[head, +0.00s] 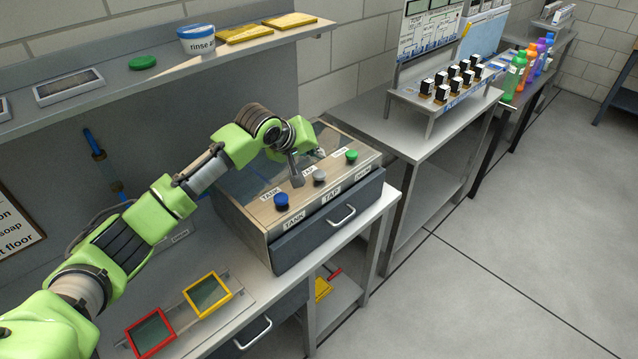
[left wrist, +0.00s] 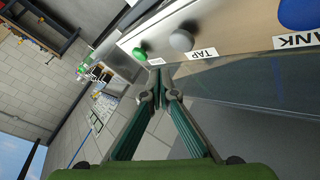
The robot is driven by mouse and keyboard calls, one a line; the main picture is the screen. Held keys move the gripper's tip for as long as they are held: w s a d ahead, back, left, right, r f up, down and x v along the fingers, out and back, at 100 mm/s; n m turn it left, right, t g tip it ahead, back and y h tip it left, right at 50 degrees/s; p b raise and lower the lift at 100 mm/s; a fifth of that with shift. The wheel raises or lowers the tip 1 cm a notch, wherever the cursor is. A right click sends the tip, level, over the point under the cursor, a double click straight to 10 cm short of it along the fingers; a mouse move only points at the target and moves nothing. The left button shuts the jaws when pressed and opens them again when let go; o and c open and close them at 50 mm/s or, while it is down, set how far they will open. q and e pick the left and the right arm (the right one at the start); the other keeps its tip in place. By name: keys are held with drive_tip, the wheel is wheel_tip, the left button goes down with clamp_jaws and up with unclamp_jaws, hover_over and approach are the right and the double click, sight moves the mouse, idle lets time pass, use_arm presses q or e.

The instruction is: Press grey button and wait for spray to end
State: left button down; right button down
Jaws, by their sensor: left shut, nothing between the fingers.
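The grey button (head: 319,176) sits on the wooden front panel of a box-shaped unit (head: 330,206), between a blue button (head: 281,200) and a green button (head: 351,155). The label by it reads TAP. In the left wrist view the grey button (left wrist: 181,40) shows at the top, beyond the fingertips. My left gripper (head: 297,180) is over the unit, a little left of the grey button. In the left wrist view my left gripper (left wrist: 159,96) is shut and empty, apart from the button. No spray is visible. My right gripper is not in view.
A shelf (head: 140,86) with a rinse tub (head: 196,40) runs behind the arm. A red frame (head: 150,333) and a yellow frame (head: 207,295) lie on the bench at front. The floor at right is clear.

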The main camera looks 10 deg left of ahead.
sight(321, 171)
use_arm(q)
drive_tip(key=shift+f, duration=1.5)
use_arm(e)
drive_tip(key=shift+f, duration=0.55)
use_arm(q)
drive_tip(key=shift+f, duration=0.35)
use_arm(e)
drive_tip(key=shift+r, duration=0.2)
use_arm(q)
drive_tip(key=shift+f, duration=0.8)
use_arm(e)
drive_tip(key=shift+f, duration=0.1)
